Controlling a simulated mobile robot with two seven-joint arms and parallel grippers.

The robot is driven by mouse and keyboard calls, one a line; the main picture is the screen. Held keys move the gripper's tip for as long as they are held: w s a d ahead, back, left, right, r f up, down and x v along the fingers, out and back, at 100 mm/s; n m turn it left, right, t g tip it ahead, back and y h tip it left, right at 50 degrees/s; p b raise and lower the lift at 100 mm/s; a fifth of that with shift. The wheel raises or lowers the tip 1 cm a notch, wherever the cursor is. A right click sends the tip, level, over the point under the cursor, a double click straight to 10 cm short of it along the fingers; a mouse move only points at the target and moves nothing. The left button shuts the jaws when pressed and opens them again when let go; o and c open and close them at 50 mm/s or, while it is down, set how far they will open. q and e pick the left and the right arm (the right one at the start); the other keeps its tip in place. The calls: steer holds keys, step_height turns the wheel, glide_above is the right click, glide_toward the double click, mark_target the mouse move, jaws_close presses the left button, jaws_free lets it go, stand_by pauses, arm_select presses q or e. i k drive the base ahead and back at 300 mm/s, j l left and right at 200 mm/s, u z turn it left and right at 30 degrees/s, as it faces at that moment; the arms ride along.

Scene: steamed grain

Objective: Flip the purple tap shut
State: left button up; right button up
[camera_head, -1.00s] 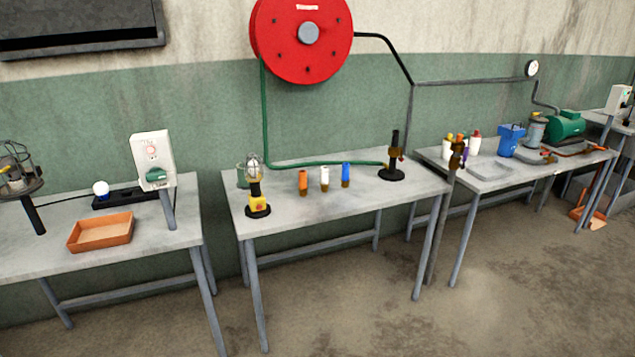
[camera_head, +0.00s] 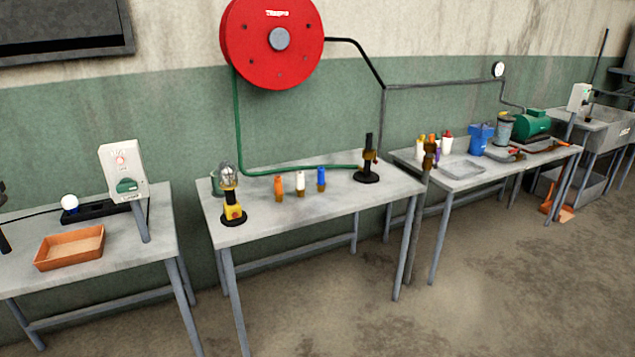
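A small purple piece (camera_head: 436,156), which may be the purple tap, shows among a cluster of coloured pieces at the left end of the right-hand table. It is partly hidden by the brown head of a dark post (camera_head: 430,158) in front. It is too small to tell whether it is open or shut. Neither of my grippers is in view.
The right-hand table (camera_head: 505,168) also holds a blue container (camera_head: 481,138) and a green tank (camera_head: 532,124). Open floor (camera_head: 480,310) lies in front.

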mark_target(438, 152)
steer(key=i+l, duration=0.3)
steer(key=i, duration=0.2)
steer(key=i+l, duration=0.25)
steer(key=i, duration=0.25)
steer(key=i+l, duration=0.3)
steer(key=i, duration=0.25)
steer(key=i+l, duration=0.25)
steer(key=i, duration=0.25)
steer(key=i+l, duration=0.3)
steer(key=i, duration=0.2)
